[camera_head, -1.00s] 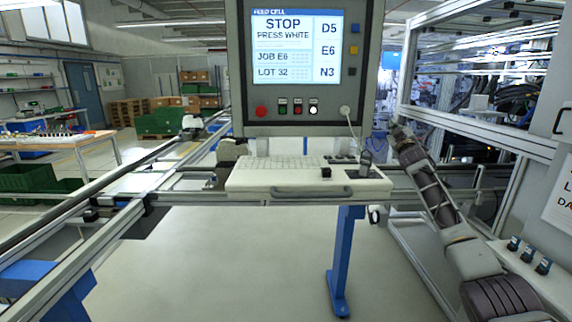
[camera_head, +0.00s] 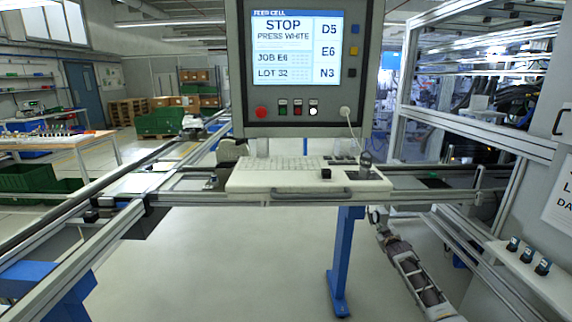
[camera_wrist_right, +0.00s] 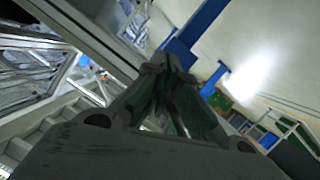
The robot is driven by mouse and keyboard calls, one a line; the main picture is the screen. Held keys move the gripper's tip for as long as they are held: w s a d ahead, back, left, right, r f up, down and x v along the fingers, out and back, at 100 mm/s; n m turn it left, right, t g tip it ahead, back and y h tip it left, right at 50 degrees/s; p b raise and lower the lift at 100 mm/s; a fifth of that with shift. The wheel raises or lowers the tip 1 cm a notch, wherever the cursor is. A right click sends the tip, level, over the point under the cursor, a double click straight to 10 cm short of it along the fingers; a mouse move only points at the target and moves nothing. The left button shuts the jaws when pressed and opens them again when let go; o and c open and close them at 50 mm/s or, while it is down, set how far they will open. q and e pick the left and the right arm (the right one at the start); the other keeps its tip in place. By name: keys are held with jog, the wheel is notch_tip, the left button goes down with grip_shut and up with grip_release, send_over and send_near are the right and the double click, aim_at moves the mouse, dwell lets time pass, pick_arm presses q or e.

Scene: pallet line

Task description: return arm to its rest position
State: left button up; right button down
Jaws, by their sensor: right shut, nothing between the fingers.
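My left gripper is in neither view.
The keyboard shelf (camera_head: 300,186) juts out above the gripper. The blue leg (camera_head: 344,262) stands left of the gripper. Rails and a machine frame (camera_head: 480,140) are at the right, with a ledge of several knobs (camera_head: 528,255). The floor (camera_head: 230,260) left of the leg is clear.

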jog(key=s+a+f+g, duration=0.1)
jog(key=s+f+g, duration=0.1)
jog(key=s+f, duration=1)
jog(key=s+a+f+g, duration=0.25)
jog(key=s+f, duration=0.65)
jog(key=f, duration=0.6)
jog(key=s+f+g, duration=0.2)
jog(key=s+f, duration=0.8)
jog(key=f, duration=0.4)
jog(key=s+a+f+g, duration=0.1)
jog(key=s+f, duration=0.4)
jog(key=s, duration=1.1)
jog(key=s+a+f+g+p, duration=0.1)
jog(key=s+f, duration=0.5)
jog(key=s, duration=1)
jog(key=s+a+f+g+y, duration=0.1)
jog(key=s+f+g, duration=0.3)
jog(key=s, duration=1.3)
notch_tip(320, 180, down, 2)
jog(key=shift+a+f+m, duration=0.25)
jog(key=shift+a+m, duration=0.15)
jog(key=shift+a, duration=0.5)
jog(key=shift+g, duration=0.25)
